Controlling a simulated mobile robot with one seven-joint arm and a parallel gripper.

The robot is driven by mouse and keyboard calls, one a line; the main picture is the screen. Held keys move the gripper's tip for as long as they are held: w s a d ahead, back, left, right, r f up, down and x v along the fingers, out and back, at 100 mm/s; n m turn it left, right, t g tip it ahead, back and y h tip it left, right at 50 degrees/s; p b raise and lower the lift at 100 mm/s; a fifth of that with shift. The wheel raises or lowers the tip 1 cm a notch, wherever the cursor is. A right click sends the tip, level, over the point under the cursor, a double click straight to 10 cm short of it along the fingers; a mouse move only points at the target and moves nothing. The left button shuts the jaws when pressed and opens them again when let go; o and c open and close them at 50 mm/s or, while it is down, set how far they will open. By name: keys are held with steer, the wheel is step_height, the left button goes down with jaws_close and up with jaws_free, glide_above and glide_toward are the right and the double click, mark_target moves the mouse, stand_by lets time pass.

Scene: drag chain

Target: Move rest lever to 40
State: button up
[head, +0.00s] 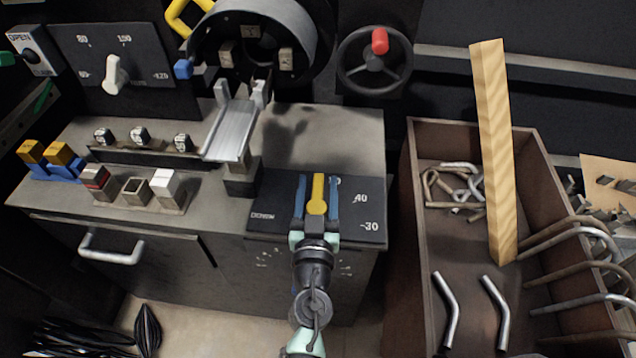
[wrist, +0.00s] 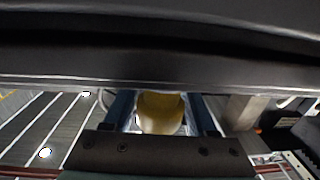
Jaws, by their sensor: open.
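The yellow rest lever (head: 317,192) stands over a dark panel (head: 272,188) on the workbench. The panel shows "40" at its upper right, "30" at its lower right and what looks like "DOWN" at its lower left. The lever is left of the "40" mark. My gripper (head: 317,190) is open, with one blue finger on each side of the lever. In the wrist view the rounded yellow lever (wrist: 160,112) shows between the blue fingers of my gripper (wrist: 160,115). I cannot tell whether either finger touches it. My gripper hides the panel's lower middle.
A metal channel (head: 231,130) rises behind the panel towards a round chuck. A handwheel with a red knob (head: 379,41) is at the upper right. A brown crate (head: 412,180) of bent rods and a wooden plank (head: 494,150) stand right of the bench.

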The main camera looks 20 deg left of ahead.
steer(key=shift+w+a, duration=0.1)
steer(key=shift+w, duration=0.3)
jaws_close()
stand_by(1.3)
